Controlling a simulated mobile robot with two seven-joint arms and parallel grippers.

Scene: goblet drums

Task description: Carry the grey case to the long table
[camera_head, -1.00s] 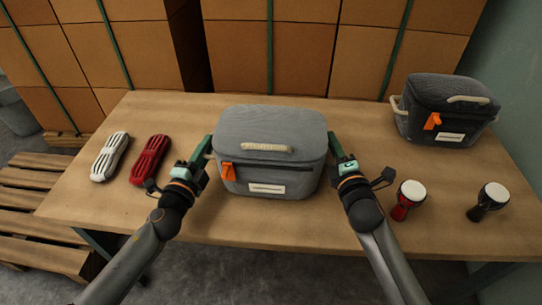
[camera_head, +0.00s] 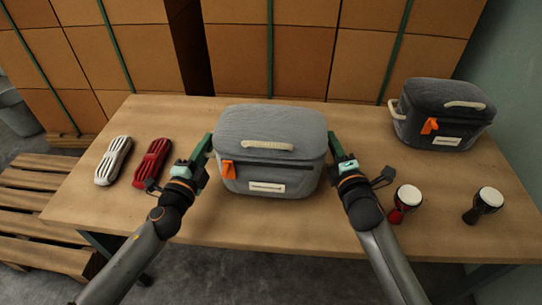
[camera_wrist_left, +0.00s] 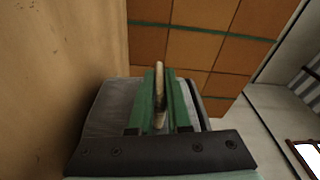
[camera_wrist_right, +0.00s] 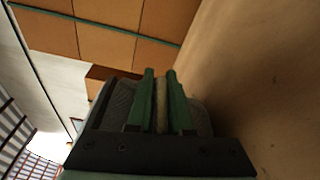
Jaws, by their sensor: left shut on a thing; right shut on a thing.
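The grey case (camera_head: 270,150), light grey with a cream top handle and an orange tag, is upright in the middle of the head view, over the wooden table (camera_head: 290,225). My left gripper (camera_head: 206,150) is shut on its left side handle, a pale bar (camera_wrist_left: 159,95) between the green fingers in the left wrist view. My right gripper (camera_head: 334,150) is shut on its right side handle, which shows between the fingers in the right wrist view (camera_wrist_right: 161,105). Any gap under the case is hard to see.
A darker grey case (camera_head: 440,115) stands at the table's back right. A white object (camera_head: 113,160) and a red one (camera_head: 152,163) lie left. Stacked boxes (camera_head: 300,50) rise behind; pallets (camera_head: 40,205) lie left.

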